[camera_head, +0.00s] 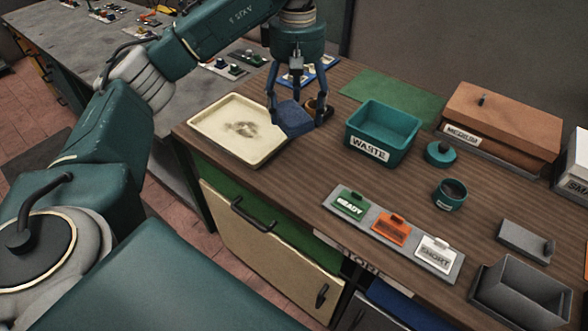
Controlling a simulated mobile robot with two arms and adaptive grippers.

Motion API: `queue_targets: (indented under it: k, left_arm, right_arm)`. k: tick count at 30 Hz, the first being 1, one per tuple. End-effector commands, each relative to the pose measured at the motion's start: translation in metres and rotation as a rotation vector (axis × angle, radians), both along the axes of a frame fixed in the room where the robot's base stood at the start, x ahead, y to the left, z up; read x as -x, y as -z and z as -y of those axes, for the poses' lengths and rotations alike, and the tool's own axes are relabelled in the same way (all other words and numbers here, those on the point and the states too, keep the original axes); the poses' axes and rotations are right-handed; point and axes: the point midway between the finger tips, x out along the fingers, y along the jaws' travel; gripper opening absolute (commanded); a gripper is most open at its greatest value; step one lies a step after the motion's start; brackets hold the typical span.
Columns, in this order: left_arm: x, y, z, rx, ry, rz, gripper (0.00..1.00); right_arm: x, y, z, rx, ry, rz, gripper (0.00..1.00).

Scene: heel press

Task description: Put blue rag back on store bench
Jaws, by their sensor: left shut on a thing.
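The blue rag (293,119) is a folded blue block between the fingers of my left gripper (296,112), which is shut on it. The gripper points down over the wooden bench (285,175), between a cream tray and a teal bin. The rag is at or just above the bench top; I cannot tell whether it touches. A small dark and orange round thing (318,108) sits right behind the rag, partly hidden by a finger. My right gripper is not in view.
The stained cream tray (205,122) lies left of the rag. The teal WASTE bin (384,133) stands to its right. A green mat (390,96) lies behind. A tag rack (345,212), a teal pot (450,194) and a grey box (520,296) occupy the front right.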

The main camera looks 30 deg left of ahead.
Motion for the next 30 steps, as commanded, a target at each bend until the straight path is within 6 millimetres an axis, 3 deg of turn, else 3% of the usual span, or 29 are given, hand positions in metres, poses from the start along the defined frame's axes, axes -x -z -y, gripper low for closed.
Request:
queue_targets:
  k: [1, 6, 15, 23, 30]
  left_arm:
    - [0.002, 0.019, 0.001, 0.002, 0.003, -0.009, 0.47]
    - [0.003, 0.065, 0.002, 0.003, 0.006, -0.009, 0.47]
    - [0.002, 0.128, 0.0, 0.0, 0.005, -0.004, 0.47]
    - [0.001, 0.149, 0.001, 0.0, 0.006, -0.002, 0.47]
    - [0.001, 0.179, 0.0, 0.0, 0.007, -0.002, 0.47]
  right_arm:
    - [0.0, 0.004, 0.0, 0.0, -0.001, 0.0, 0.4]
    - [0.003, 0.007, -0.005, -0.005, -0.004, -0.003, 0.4]
    - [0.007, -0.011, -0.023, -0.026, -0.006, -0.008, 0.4]
    - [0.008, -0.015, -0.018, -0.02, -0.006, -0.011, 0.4]
    - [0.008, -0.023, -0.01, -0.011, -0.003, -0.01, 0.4]
